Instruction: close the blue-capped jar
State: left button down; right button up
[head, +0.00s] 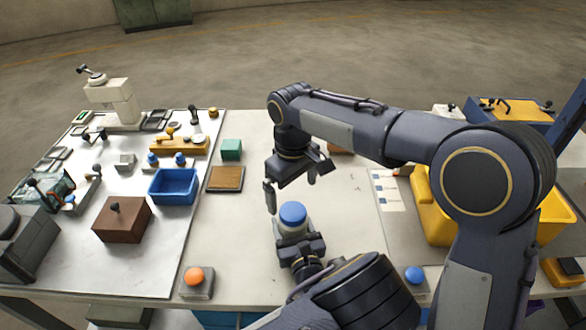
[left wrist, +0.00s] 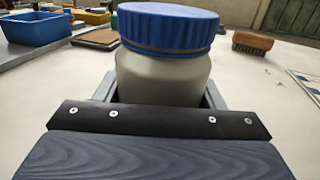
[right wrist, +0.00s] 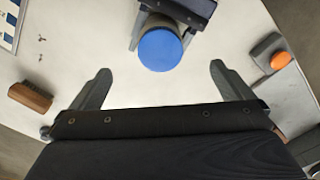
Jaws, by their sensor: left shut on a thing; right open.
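The jar is a grey cylinder with a blue cap (head: 293,214) on top, standing at the front middle of the table. In the left wrist view the jar body (left wrist: 160,77) sits between the fingers of my left gripper, and its ribbed blue cap (left wrist: 168,28) is on its mouth with a dark line under its rim. My left gripper (head: 297,238) is shut around the jar body. My right gripper (head: 291,187) is open and empty, above and behind the jar. In the right wrist view the cap (right wrist: 160,49) lies ahead of and between the open fingers, apart from them.
A blue bin (head: 173,187), a brown block (head: 121,220) and a wooden-topped pad (head: 226,179) are to the left. An orange button (head: 194,276) and a blue button (head: 414,274) stand near the front edge. A brush (right wrist: 30,96) lies behind. A yellow bin (head: 430,215) is at right.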

notch_tip(320, 180, up, 10)
jog(key=shift+r, duration=0.2)
pick_arm(q)
jog(key=shift+c, duration=1.3)
grip_release()
jog(key=b+v, duration=0.1)
jog(key=v, duration=0.5)
jog(key=shift+s+d+b, duration=0.1)
jog(key=shift+s+b, duration=0.15)
jog(key=shift+b, duration=0.05)
jog(key=shift+s+d, duration=0.1)
jog(key=shift+s, duration=0.5)
pick_arm(e)
jog(key=shift+f, duration=0.9)
